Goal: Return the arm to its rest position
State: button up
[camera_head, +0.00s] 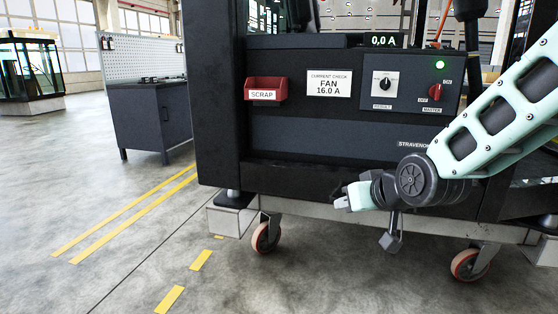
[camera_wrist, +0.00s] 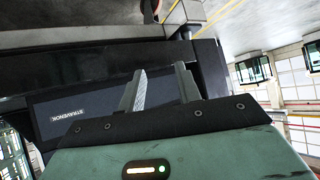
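My arm (camera_head: 500,112) reaches in from the right in the head view, pale green with dark joints. It bends at a round dark joint low in front of the trolley's front. My gripper (camera_head: 343,199) points left there, in front of the trolley's lower edge. In the wrist view my gripper (camera_wrist: 158,82) has its two grey fingers apart, with nothing between them. The black cab trolley (camera_head: 330,142) fills the middle of the head view. Its dark panel (camera_wrist: 85,105) with a STRAVENOK label shows behind the fingers, tilted. Whether the gripper touches the trolley cannot be told.
The trolley carries a red SCRAP bin (camera_head: 266,88), a FAN 16.0 A card (camera_head: 329,83) and a switch panel (camera_head: 408,82) with a red master knob and lit green lamp. Its display reads 0,0 A. A dark cabinet (camera_head: 150,118) stands left. Floor at lower left is clear.

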jog(key=s+f+n+g+h, duration=0.1)
jog(key=s+f+n+g, duration=0.15)
jog(key=s, duration=0.75)
jog(key=s+a+f+n+g+h, duration=0.1)
jog(key=s+g, duration=0.3)
jog(key=s, duration=0.7)
jog(key=s+f+n+g+h, duration=0.15)
jog(key=s+g, duration=0.25)
jog(key=s, duration=0.6)
notch_tip(320, 180, up, 29)
jog(key=p, duration=2.9)
jog(key=shift+w+a+r+p, duration=0.15)
jog(key=shift+w+p, duration=0.1)
jog(key=shift+p, duration=0.15)
